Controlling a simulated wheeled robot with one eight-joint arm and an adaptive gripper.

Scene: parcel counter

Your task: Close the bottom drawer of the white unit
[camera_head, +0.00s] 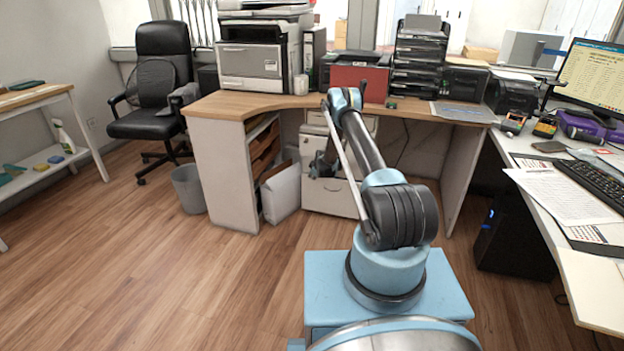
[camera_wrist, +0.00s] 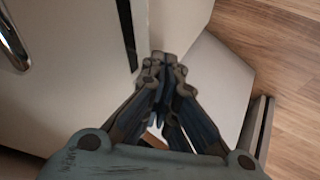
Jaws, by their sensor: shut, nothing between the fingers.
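The white unit (camera_head: 309,143) stands under the wooden desk. Its bottom drawer (camera_head: 337,198) shows a pale front low down that stands out from the fronts above, so it looks partly open. My gripper (camera_head: 325,168) is in front of the unit, just above that drawer front, and my arm hides part of the unit. In the wrist view my gripper (camera_wrist: 165,68) has its fingertips together with nothing between them. Pale panels of the unit (camera_wrist: 75,75) lie close beyond it, with a metal handle at the upper left. I cannot tell whether the fingertips touch a panel.
A white bag or box (camera_head: 281,192) leans beside the desk's left pedestal (camera_head: 222,170), close to the unit. A grey bin (camera_head: 188,188) and a black chair (camera_head: 160,95) stand farther left. A black computer tower (camera_head: 510,240) is at right. The wooden floor at left is clear.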

